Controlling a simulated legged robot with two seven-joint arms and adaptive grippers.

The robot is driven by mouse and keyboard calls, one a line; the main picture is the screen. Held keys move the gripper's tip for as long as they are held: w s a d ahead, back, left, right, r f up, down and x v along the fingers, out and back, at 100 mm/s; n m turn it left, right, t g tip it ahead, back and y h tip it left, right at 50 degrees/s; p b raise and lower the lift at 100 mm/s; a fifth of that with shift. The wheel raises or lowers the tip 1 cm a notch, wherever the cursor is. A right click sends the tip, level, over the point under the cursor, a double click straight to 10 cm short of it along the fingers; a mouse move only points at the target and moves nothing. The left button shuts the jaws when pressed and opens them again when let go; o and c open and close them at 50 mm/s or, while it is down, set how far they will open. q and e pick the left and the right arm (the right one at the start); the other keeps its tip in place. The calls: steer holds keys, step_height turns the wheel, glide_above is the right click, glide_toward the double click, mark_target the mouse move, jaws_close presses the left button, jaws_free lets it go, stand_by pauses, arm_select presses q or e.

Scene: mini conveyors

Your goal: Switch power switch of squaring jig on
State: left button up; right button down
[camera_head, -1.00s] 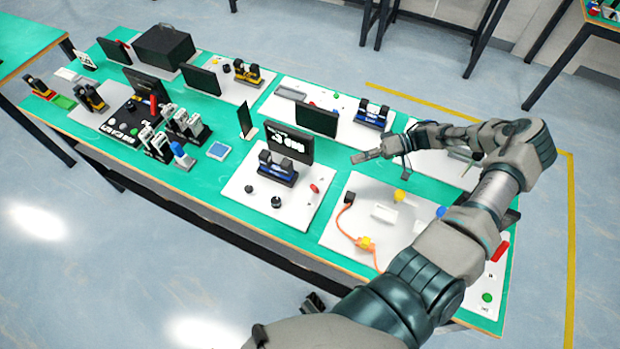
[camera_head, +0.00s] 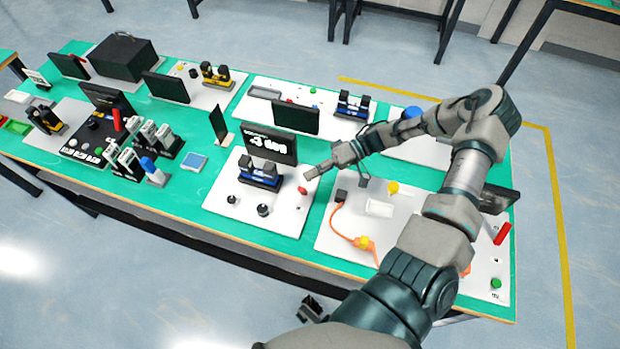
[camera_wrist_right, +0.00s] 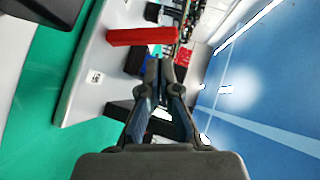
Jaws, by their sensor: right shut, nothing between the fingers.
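A white board (camera_head: 222,201) carries a blue jig (camera_head: 260,174) with black blocks, a small screen (camera_head: 270,146), two black knobs and a red switch (camera_head: 302,190). I take this for the squaring jig, but cannot read a name. My right gripper (camera_head: 309,174) is shut and empty, its tip just above and beside the red switch. I cannot tell whether they touch. In the right wrist view the shut fingers (camera_wrist_right: 159,80) lie just below a red bar (camera_wrist_right: 141,36) over a white board.
To the right is a white board with an orange cable (camera_head: 345,236), a yellow knob (camera_head: 393,188) and a green button (camera_head: 496,284). A black screen (camera_head: 296,117) stands behind my gripper. A blue-topped piece (camera_head: 153,171) and a blue pad (camera_head: 194,162) stand left.

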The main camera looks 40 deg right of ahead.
steer(key=shift+s+a+f, duration=0.3)
steer(key=shift+s+a, duration=0.1)
steer(key=shift+a, duration=0.25)
steer(key=shift+a, duration=0.1)
